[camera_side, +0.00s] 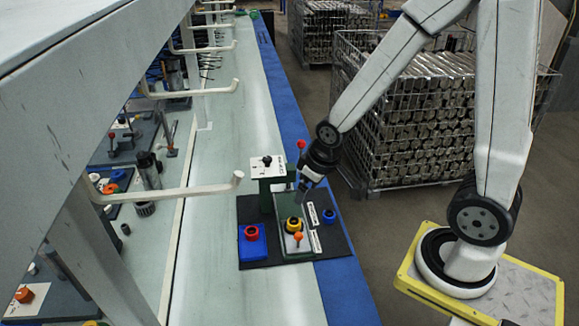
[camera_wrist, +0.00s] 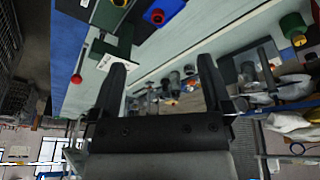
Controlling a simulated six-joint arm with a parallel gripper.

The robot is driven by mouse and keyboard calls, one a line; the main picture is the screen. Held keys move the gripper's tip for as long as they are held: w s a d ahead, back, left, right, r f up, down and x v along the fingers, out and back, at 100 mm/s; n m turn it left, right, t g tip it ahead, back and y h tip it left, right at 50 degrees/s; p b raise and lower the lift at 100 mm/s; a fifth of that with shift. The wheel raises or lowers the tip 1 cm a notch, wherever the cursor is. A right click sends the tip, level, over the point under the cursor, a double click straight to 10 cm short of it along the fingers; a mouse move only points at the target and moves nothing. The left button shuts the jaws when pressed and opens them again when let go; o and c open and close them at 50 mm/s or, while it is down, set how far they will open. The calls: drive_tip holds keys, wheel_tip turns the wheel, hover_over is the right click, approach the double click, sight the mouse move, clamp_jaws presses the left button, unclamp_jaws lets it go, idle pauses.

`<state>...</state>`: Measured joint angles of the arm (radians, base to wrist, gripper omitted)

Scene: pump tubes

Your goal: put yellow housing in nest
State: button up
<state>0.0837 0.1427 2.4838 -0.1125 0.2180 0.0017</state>
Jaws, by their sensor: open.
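The yellow housing (camera_side: 293,224), a short yellow ring with a dark centre, stands upright on the green fixture base (camera_side: 284,247) in the side view. The nest beneath it is hidden, so I cannot tell how fully it is seated. My gripper (camera_side: 301,190) is above and behind the housing, apart from it. In the wrist view my gripper (camera_wrist: 162,65) has its two fingers spread with nothing between them. I cannot make out this housing in the wrist view.
A red ring part sits on a blue block (camera_side: 252,252) left of the fixture. A green press post with a white top (camera_side: 267,165), a red-knobbed lever (camera_side: 301,145) and an orange knob (camera_side: 298,238) stand close by. A blue ring part (camera_side: 329,215) is at right.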

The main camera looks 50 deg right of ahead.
drive_tip(key=shift+g+y, duration=0.3)
drive_tip(key=shift+g, duration=0.1)
drive_tip(key=s+a, duration=0.1)
drive_tip(key=s+a+r, duration=0.1)
drive_tip(key=s+a, duration=0.1)
drive_tip(key=shift+s+r, duration=0.35)
